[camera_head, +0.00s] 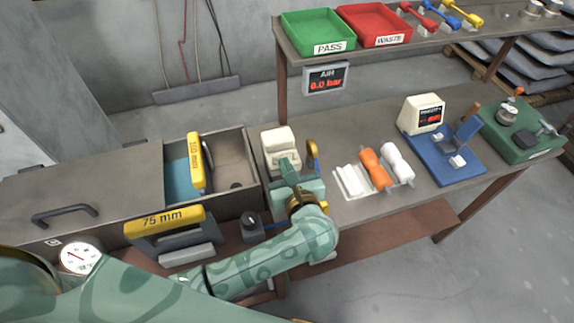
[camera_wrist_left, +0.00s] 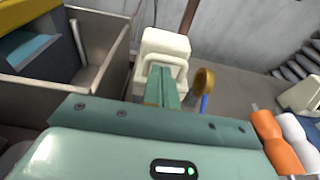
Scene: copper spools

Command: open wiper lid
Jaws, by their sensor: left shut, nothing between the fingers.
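A cream-white box (camera_head: 278,139), which looks like the wiper box, stands on the bench at its left end, beside the drawer cabinet. It also shows in the left wrist view (camera_wrist_left: 166,44), with a raised block at the back and a lower rim in front. I cannot tell clearly how far its lid is open. My left gripper (camera_head: 289,165) is right at the front of the box. In the left wrist view its green fingers (camera_wrist_left: 163,84) are together, empty, and overlap the box front, hiding part of it. Contact is unclear. My right gripper is out of view.
A gold ring on a blue handle (camera_wrist_left: 203,82) stands close right of my fingers. White and orange spools (camera_head: 372,168) lie further right. An open drawer (camera_head: 237,197) with a yellow 100 mm gauge (camera_head: 195,160) is left. A yellow 75 mm gauge (camera_head: 165,222) is nearer.

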